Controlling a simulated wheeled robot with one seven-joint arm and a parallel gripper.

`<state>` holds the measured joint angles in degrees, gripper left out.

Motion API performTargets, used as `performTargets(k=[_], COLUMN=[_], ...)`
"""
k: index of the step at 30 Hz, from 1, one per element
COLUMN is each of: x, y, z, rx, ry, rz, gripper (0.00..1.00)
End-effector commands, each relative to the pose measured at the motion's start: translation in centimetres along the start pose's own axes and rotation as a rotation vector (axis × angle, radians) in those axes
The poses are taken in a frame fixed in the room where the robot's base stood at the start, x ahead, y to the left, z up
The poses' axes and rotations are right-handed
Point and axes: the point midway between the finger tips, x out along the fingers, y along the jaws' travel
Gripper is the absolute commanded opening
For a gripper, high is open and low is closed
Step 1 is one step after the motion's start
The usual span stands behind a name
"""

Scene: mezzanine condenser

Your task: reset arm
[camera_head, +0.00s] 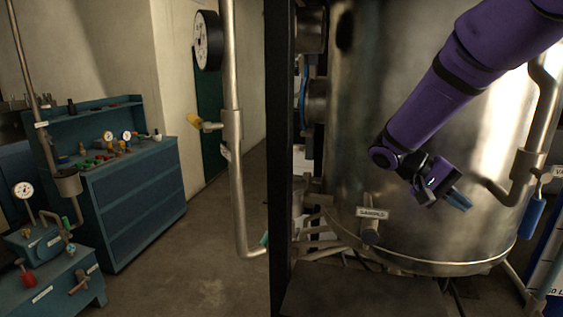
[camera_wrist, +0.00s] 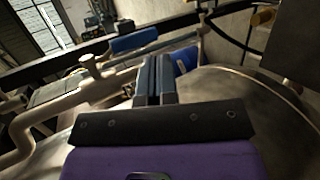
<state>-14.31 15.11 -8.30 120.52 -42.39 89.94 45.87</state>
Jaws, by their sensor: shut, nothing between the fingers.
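My arm is purple and reaches in from the upper right of the head view, in front of a large steel tank (camera_head: 400,100). My gripper (camera_head: 458,200) is at the arm's lower end, in front of the tank's lower right part, and points down to the right. In the wrist view my gripper (camera_wrist: 157,62) has its two grey fingers side by side, shut and empty. The tank's curved metal surface (camera_wrist: 240,105) shows at the right of the wrist view.
A bent pipe (camera_head: 525,160) with a blue-handled valve (camera_head: 533,212) stands right of my gripper. A labelled sample port (camera_head: 371,232) juts from the tank. A dark post (camera_head: 280,150) stands left of it. A blue workbench (camera_head: 135,205) stands far left; open floor (camera_head: 215,250) lies between.

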Motion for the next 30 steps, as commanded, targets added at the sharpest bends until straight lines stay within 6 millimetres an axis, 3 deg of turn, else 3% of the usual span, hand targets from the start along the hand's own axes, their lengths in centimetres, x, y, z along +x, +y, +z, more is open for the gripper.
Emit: performTargets(k=[12,30], x=[0.7,-0.1], y=[3.5,5.3], z=[8.2,18.9], rx=[-0.109,-0.138], ry=[0.124,0.574], rz=[-0.479,-0.976], gripper=[0.0,0.0])
